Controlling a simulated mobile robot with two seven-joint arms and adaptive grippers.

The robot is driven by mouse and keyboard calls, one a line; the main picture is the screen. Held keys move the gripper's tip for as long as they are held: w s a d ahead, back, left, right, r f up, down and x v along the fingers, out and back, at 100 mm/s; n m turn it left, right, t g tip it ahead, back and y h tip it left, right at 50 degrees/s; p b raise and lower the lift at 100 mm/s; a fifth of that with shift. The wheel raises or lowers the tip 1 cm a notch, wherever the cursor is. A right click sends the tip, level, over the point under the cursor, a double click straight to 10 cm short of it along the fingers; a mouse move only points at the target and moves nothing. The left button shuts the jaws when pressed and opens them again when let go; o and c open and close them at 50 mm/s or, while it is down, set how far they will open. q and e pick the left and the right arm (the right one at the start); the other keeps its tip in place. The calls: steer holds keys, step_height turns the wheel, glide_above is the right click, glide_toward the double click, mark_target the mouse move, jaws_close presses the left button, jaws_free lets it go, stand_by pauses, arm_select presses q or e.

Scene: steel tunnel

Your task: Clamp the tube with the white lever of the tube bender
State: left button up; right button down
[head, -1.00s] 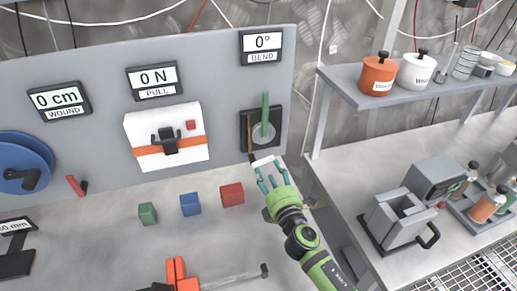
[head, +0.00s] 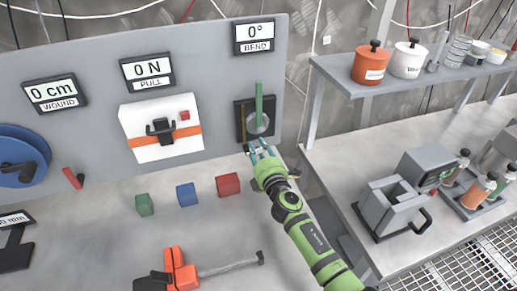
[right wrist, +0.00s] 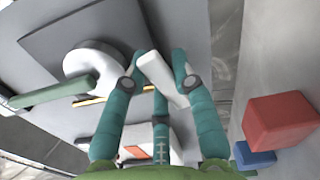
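The tube bender (head: 241,106) is a dark plate on the grey panel, with a round grey die and an upright green handle (head: 259,102). A thin brownish-yellow tube (head: 243,124) runs upright along the die's left side. The white lever (right wrist: 160,75) lies between the fingers of my right gripper (right wrist: 160,58) in the right wrist view. The fingers are spread around it; firm contact cannot be made out. In the head view my right gripper (head: 260,149) is just below the bender and mostly hides the lever. My left gripper is not in view.
A red block (head: 228,184), a blue block (head: 187,194) and a green block (head: 144,205) sit left of my right arm. An orange tool (head: 180,270) lies nearer. A shelf (head: 335,75) and bench (head: 335,165) stand right. The BEND display (head: 254,35) reads 0°.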

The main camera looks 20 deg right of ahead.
steer(key=shift+f, duration=0.15)
steer(key=shift+d+f+m+b, duration=0.1)
steer(key=shift+f+m+b, duration=0.25)
steer(key=shift+m+b, duration=0.6)
steer(key=shift+m, duration=0.65)
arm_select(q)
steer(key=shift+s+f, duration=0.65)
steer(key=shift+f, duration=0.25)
arm_select(e)
steer(key=c, duration=1)
jaws_free()
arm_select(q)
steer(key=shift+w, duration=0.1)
